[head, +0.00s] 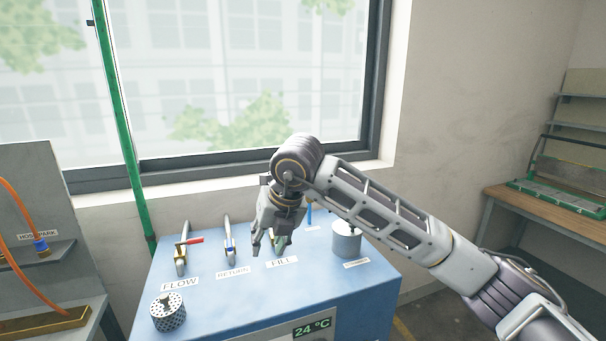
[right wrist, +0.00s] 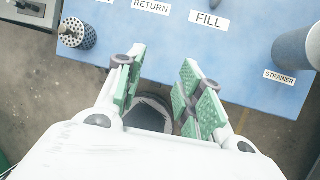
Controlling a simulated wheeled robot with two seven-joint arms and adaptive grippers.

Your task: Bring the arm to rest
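My right arm (head: 385,215) reaches in from the right, and its gripper (head: 269,246) hangs over the blue cabinet (head: 240,305), near the FILL label (head: 283,262). In the right wrist view the two fingers with green pads stand apart, and the gripper (right wrist: 162,76) is open with nothing between the pads. It partly covers the tap behind FILL in the head view. My left gripper is not in view.
A green pole (head: 125,130) rises at left. An orange hose (head: 30,250) hangs far left; a wooden bench (head: 540,215) stands right.

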